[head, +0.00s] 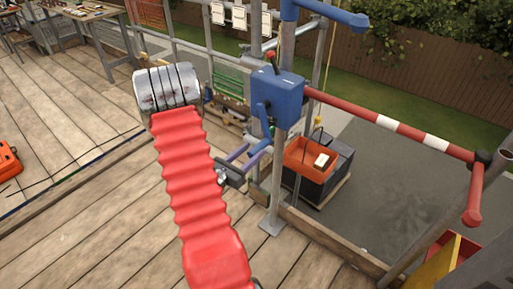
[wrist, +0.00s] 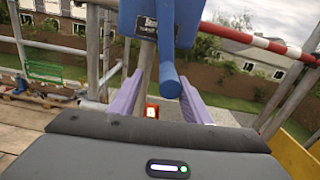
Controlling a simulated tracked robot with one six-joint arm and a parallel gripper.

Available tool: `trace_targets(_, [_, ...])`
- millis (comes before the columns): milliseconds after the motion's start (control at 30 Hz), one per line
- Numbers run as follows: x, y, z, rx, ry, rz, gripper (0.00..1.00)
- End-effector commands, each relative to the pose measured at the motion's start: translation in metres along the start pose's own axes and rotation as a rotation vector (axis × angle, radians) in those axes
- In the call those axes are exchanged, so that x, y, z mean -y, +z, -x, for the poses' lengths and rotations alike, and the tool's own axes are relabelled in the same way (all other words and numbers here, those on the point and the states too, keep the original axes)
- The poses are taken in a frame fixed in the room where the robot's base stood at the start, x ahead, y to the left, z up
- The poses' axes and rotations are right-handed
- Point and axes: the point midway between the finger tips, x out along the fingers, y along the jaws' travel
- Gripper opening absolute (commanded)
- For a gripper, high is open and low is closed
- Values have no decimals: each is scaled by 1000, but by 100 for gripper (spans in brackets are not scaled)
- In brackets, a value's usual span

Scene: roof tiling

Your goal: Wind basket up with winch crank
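The winch is a blue box (head: 278,100) on an upright steel post, with a red-knobbed lever (head: 271,57) on top. Its blue crank handle (head: 265,130) hangs down on the left side. My gripper (head: 256,150) has purple fingers and is just below the crank. In the wrist view the fingers (wrist: 160,80) are spread, and the crank's round grip (wrist: 170,82) shows between their tips, nearer the right finger. I see no clear contact. The orange basket (head: 304,160) with a pale item inside sits low beyond the edge, by a dark container (head: 335,172).
A red-and-white rail (head: 400,130) runs right from the winch post. A blue hoist arm (head: 335,14) is above. Steel scaffold posts and a low toe board (head: 318,228) edge the wooden deck (head: 110,240). An orange case (head: 9,162) lies far left.

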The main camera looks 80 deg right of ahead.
Motion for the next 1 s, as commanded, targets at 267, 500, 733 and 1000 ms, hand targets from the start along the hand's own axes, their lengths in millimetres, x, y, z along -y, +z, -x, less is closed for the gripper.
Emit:
trace_targets(267, [-3,0,39,1,6,0,42])
trace_targets(500, [-3,0,67,1,5,0,42])
trace_targets(733, [-2,0,80,1,2,0,42])
trace_targets(1000, [-2,0,80,1,0,0,42])
